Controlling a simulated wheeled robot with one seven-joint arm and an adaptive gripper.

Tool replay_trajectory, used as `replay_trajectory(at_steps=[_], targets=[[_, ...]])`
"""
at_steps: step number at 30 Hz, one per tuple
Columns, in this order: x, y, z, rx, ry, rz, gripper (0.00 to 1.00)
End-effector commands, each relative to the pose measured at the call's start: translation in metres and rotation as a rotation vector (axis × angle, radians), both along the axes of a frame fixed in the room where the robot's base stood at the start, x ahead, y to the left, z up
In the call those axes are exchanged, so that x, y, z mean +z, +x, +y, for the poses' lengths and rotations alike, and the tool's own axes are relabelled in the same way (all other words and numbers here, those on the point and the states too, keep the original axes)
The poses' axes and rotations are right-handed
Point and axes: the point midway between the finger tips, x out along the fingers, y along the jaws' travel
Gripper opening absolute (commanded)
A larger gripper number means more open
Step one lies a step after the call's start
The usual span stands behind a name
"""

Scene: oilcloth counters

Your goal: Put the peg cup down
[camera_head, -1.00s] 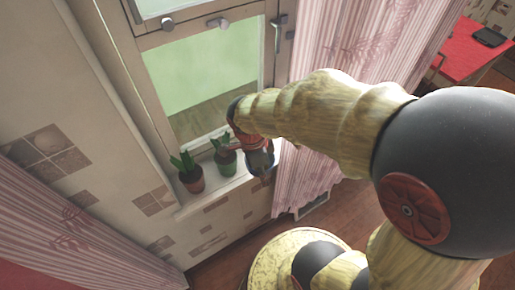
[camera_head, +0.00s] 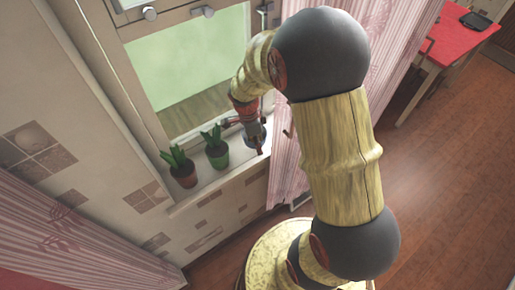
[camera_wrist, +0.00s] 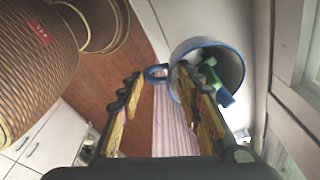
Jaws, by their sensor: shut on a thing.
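The peg cup (camera_wrist: 215,58) is whitish with a blue rim and a blue handle, and holds green and pale pegs. In the wrist view it lies at the right finger, with its handle pointing left between the fingers. My gripper (camera_wrist: 160,76) is shut on the cup; the right finger overlaps the cup's wall, and the exact contact is hard to see. In the head view my gripper (camera_head: 251,133) is at the right end of the window sill (camera_head: 240,163), with the cup small and mostly hidden there. I cannot tell whether the cup touches the sill.
The window (camera_head: 195,65) is behind. A pink striped curtain (camera_head: 287,165) hangs close on the right. A red table (camera_head: 460,45) stands far right.

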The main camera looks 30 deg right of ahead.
Motion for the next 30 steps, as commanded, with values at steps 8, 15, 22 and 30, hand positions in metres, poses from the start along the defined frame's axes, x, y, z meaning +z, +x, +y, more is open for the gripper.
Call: replay_trajectory(at_steps=[8,15,22,30], targets=[[-0.033,0.003,-0.002,0.001,0.000,0.001,0.00],[-0.034,0.003,-0.002,0.000,0.001,0.000,0.00],[-0.035,0.002,-0.002,0.000,0.001,0.000,0.43],[-0.035,0.002,-0.002,0.000,0.001,0.000,0.53]])
